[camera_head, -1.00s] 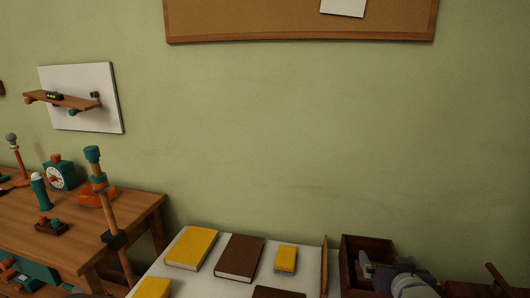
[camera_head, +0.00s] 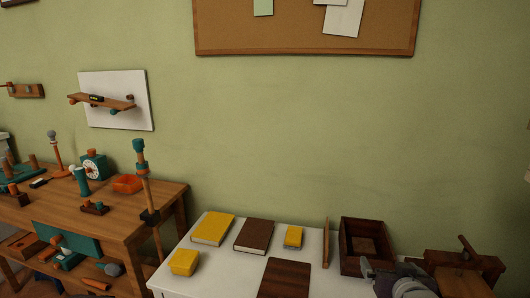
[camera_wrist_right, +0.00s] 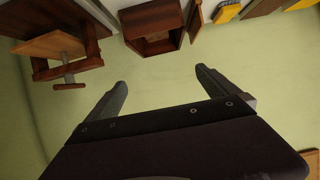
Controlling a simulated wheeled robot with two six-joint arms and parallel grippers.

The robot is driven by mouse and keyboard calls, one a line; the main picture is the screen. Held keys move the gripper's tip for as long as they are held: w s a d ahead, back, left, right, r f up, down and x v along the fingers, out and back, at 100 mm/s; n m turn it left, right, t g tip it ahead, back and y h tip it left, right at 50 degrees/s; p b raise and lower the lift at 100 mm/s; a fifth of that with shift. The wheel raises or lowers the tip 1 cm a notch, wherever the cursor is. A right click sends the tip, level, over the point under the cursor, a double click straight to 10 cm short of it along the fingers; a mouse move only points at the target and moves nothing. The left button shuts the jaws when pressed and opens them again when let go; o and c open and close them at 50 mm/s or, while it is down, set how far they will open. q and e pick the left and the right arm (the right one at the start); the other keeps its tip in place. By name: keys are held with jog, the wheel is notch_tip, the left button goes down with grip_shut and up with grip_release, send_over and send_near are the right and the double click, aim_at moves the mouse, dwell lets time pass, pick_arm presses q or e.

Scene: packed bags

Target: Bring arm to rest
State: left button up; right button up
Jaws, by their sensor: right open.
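My right gripper (camera_wrist_right: 161,85) is open in the right wrist view, its two dark fingers spread with nothing between them. Green wall shows behind the fingers. In the head view, part of my right arm shows at the bottom right, in front of the white table (camera_head: 222,282) and close to the brown open box (camera_head: 347,259). The fingertips are not clear there. My left gripper does not show in either view.
On the white table lie a yellow book (camera_head: 213,228), a brown book (camera_head: 254,235), a yellow box (camera_head: 184,262) and a dark board (camera_head: 285,279). A wooden crate-like thing (camera_head: 465,265) stands at right. A wooden workbench (camera_head: 125,222) with several tools stands at left.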

jog(key=s+a+f+g+y+b, duration=0.1)
jog(key=s+a+f+g+b, duration=0.15)
jog(key=f, duration=0.55)
jog(key=s+a+f+g+y+b, duration=0.1)
jog(key=a+f+g+b, duration=0.15)
jog(key=f, duration=0.55)
pick_arm(q)
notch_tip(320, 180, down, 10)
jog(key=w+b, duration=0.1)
jog(key=b, duration=0.4)
pick_arm(e)
jog(key=s+a+f+n+g+y, duration=0.1)
jog(key=s+a+f+g, duration=0.25)
jog(key=s+f, duration=0.2)
jog(key=s+a+f+n+g, duration=0.1)
jog(key=s+a+f+g, duration=0.25)
jog(key=s+f, duration=0.2)
pick_arm(q)
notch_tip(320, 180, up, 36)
jog(key=p, duration=3.7)
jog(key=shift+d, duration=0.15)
pick_arm(e)
notch_tip(320, 180, up, 35)
jog(key=shift+s+a+r+n, duration=0.15)
jog(key=shift+s+a+n, duration=0.1)
jog(key=shift+a+n, duration=0.05)
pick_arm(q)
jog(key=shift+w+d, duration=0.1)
pick_arm(e)
jog(key=shift+d, duration=0.1)
